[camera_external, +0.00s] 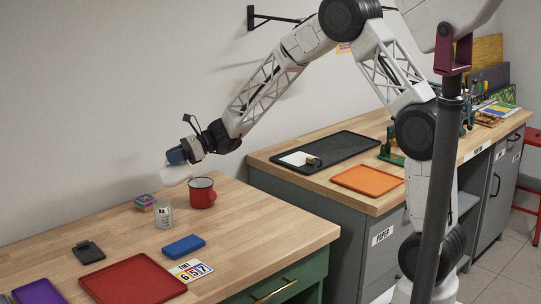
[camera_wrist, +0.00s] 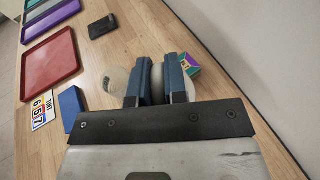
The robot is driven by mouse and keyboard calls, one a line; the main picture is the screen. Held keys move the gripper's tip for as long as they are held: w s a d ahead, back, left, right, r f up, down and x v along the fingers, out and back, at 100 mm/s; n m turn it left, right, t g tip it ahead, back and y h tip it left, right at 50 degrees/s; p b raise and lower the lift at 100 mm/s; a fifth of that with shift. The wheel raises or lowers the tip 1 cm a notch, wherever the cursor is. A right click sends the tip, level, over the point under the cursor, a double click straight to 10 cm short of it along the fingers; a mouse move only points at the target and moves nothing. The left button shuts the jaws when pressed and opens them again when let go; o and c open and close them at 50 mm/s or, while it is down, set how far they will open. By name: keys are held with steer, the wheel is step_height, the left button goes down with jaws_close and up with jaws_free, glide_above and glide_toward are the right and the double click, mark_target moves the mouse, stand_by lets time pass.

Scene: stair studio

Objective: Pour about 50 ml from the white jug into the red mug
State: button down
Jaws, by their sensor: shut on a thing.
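My gripper (camera_external: 178,156) is shut on the white jug (camera_external: 174,175), above the wooden worktop at the back. The jug's pale body shows partly between the blue fingers in the wrist view (camera_wrist: 157,82); the fingers hide much of it. I cannot tell its exact tilt or see its contents. The red mug (camera_external: 202,193) with a dark rim stands upright on the worktop, just right of and below the jug in the external view. The mug is not visible in the wrist view.
A clear glass beaker (camera_external: 163,216) stands left of the mug, near a colourful puzzle cube (camera_external: 145,203). A blue box (camera_external: 183,246), number card (camera_external: 190,270), red tray (camera_external: 133,281) and black item (camera_external: 88,252) lie nearer the front. The worktop right of the mug is clear.

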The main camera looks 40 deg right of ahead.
mark_target(166, 163)
steer(key=shift+s+d+r+y, duration=0.15)
steer(key=shift+d+y, duration=0.05)
steer(key=shift+d, duration=0.2)
steer(key=shift+s+d+r+y, duration=0.15)
steer(key=shift+d+y, duration=0.05)
steer(key=shift+d, duration=0.15)
stand_by(0.5)
steer(key=a, duration=0.1)
steer(key=a+h, duration=0.1)
steer(key=w+a+f, duration=0.1)
steer(key=shift+w+h, duration=0.1)
steer(key=shift+h, duration=0.2)
steer(key=shift+w+a+f+g+h, duration=0.3)
steer(key=shift+a+f+g+h, duration=0.2)
steer(key=shift+f+g+h, duration=0.45)
steer(key=shift+a+h, duration=0.1)
steer(key=shift+h, duration=0.25)
steer(key=shift+w+a+f+h, duration=0.1)
steer(key=shift+f+h, duration=0.05)
steer(key=shift+h, duration=0.15)
steer(key=shift+a+h, duration=0.2)
steer(key=shift+h, duration=0.1)
steer(key=shift+w+a+g+h, duration=0.15)
steer(key=shift+g+h, duration=0.1)
steer(key=shift+h, duration=0.15)
steer(key=shift+a+f+h, duration=0.15)
steer(key=shift+h, duration=0.15)
